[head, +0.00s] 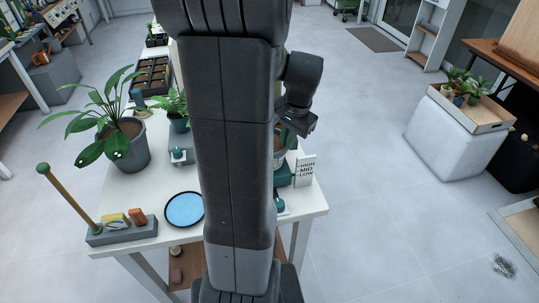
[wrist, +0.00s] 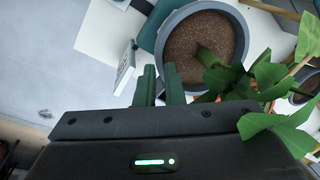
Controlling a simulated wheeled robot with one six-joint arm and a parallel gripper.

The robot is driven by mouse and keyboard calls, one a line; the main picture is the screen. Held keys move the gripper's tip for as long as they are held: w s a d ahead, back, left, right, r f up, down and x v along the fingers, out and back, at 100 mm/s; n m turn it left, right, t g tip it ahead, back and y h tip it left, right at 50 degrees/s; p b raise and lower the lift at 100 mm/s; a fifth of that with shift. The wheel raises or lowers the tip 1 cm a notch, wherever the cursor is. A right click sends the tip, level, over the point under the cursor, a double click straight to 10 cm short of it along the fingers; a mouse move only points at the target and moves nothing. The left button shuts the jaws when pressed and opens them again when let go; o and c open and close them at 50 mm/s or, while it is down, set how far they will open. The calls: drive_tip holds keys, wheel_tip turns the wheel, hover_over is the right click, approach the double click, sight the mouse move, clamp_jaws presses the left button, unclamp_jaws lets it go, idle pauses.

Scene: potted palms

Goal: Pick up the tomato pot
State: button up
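A grey round pot (wrist: 162,62) with brown soil and a green leafy plant (wrist: 268,78) fills the upper right of the wrist view; I take it to be the tomato pot. In the head view a strip of a grey pot (head: 279,162) shows just right of my arm, which hides the rest. My gripper (wrist: 159,68) has its two dark green fingers a little apart, at the pot's near left rim. The right finger overlaps the rim and the left lies outside it. I cannot tell whether they touch the pot. The gripper (head: 287,132) is partly hidden in the head view.
A white HIGH/MID/LOW sign (head: 306,170) stands close right of the pot. Left of my arm are a large potted plant (head: 127,150), a blue dish (head: 184,210), a grey tool block (head: 122,234) and a seedling tray (head: 151,74).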

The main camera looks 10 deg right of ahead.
sight(283, 157)
drive_tip(key=shift+w+a+f+p, duration=0.1)
drive_tip(key=shift+w+a+f, duration=0.05)
drive_tip(key=shift+f, duration=1)
drive_tip(key=shift+w+a+f+p, duration=0.1)
drive_tip(key=shift+w+f, duration=0.05)
drive_tip(key=shift+f, duration=1.05)
drive_tip(key=shift+w+a+f+p, duration=0.1)
drive_tip(key=shift+w+a+f, duration=0.05)
drive_tip(key=shift+f, duration=1)
clamp_jaws()
